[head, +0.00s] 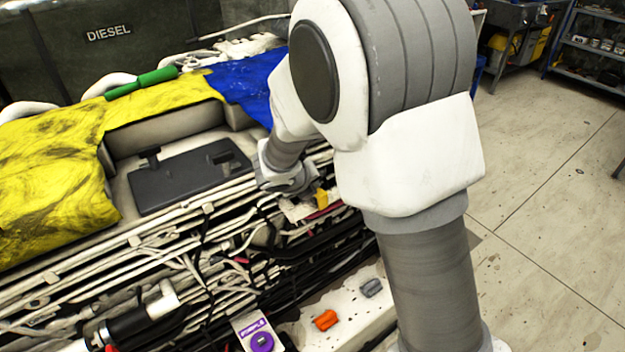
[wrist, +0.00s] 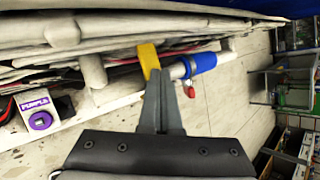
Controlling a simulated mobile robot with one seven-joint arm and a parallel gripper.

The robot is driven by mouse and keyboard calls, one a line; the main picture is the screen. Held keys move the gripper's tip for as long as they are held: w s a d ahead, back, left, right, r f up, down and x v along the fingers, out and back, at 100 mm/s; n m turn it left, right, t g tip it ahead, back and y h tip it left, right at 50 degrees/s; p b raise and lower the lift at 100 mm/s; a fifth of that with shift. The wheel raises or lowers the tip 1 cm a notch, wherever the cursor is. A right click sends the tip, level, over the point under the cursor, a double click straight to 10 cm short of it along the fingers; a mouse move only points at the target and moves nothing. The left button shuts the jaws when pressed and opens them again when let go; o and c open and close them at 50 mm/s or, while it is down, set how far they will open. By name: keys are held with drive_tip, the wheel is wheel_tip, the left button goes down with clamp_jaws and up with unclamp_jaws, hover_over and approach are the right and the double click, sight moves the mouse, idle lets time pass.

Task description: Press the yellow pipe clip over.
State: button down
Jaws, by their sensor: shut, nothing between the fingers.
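The yellow pipe clip (wrist: 147,56) stands up from the white pipe in the wrist view, just beyond my fingertips. Its lower end is partly hidden by the fingers. It also shows as a small yellow piece (head: 322,197) beside my wrist in the head view. My gripper (wrist: 159,73) is shut and empty, its closed fingers pointing at the clip. The tips overlap the clip's lower part in the picture; I cannot tell whether they touch it. In the head view my arm hides most of the gripper.
A blue fitting (wrist: 202,62) with a red knob (wrist: 190,91) sits right of the clip. A purple knob (wrist: 40,120) is at left. Orange (head: 325,320) and grey (head: 371,288) pieces lie on the white ledge. Pipes and cables crowd the hatch. Floor at right is open.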

idle(0.4)
drive_tip(key=shift+r+p, duration=1.15)
drive_tip(key=shift+p, duration=0.3)
